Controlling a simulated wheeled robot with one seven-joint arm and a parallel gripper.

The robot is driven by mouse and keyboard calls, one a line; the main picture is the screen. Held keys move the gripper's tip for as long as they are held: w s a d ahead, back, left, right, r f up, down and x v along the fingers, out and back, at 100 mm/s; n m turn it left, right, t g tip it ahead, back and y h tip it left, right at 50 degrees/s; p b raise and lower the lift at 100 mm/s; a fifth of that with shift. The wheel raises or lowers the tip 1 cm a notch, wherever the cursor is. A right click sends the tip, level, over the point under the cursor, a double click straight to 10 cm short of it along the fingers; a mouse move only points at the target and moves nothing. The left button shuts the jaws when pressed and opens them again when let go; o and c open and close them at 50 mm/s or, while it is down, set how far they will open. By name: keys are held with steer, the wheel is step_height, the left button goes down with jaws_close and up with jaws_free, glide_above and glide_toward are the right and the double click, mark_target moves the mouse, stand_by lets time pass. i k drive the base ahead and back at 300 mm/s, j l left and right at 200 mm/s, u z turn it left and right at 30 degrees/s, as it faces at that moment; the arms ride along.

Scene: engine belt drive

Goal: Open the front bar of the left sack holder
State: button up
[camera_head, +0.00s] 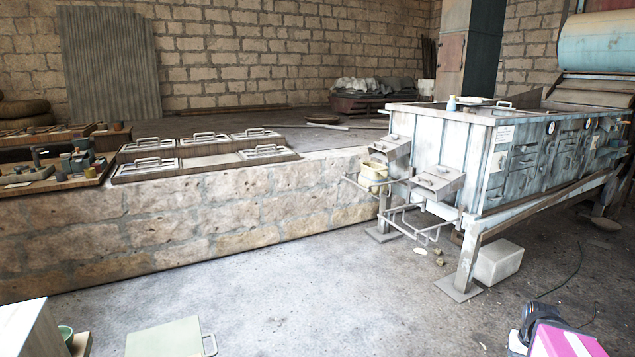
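Two sack holders made of thin metal bars stick out from the left end of the large grey machine. The left sack holder (366,187) is the farther one, below a sloping metal spout (390,147). The right sack holder (408,223) is nearer and lower in the picture, below a second spout (438,180). The left holder's front bar is too small to tell whether it is latched.
The grey machine (478,155) stands on legs with foot plates. A long stone wall (220,220) with lidded hatches runs along the left. A pale block (499,262) lies under the machine. A green box (165,337) stands at the front. The middle floor is clear.

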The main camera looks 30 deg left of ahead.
mark_target(345, 177)
steer(key=l+u, duration=0.15)
steer(key=u, duration=0.35)
steer(key=l+u, duration=0.1)
steer(key=u, duration=3.3)
steer(key=j+z, duration=0.1)
steer(key=z, duration=2.95)
steer(key=i+j, duration=0.1)
steer(key=i, duration=0.6)
